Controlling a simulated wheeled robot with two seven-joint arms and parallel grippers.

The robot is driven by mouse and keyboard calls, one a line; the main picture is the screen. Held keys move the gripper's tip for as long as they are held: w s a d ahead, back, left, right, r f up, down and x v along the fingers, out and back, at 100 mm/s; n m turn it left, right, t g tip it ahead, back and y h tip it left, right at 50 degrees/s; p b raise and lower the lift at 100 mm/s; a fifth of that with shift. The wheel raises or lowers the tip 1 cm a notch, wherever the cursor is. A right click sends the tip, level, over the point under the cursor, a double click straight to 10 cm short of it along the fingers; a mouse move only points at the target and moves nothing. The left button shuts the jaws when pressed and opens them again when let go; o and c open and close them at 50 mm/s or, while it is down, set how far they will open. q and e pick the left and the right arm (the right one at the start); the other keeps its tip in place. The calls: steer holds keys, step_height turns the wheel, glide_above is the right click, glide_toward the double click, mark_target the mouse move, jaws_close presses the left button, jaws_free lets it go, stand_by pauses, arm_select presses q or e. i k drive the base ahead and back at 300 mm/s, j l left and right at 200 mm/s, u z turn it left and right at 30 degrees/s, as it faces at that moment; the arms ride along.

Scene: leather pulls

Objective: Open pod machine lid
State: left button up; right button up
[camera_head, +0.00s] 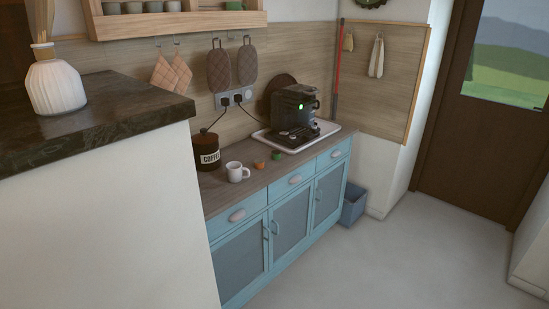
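The pod machine (294,110) is dark, with a green light on its front. It stands on a white tray (262,136) towards the right end of the wooden counter. Its lid is too small and dark for me to tell whether it is open or shut. Neither of my grippers is in view.
A white mug (237,172), a dark coffee canister (207,152), an orange pod (259,165) and a green pod (276,154) are on the counter (222,200). A tall dark-topped unit (90,112) blocks the left foreground. The floor (400,260) before the blue cabinets is clear.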

mark_target(299, 91)
steer(key=i+l, duration=0.8)
steer(key=i+l+z, duration=0.1)
steer(key=i+l, duration=0.65)
steer(key=l, duration=0.25)
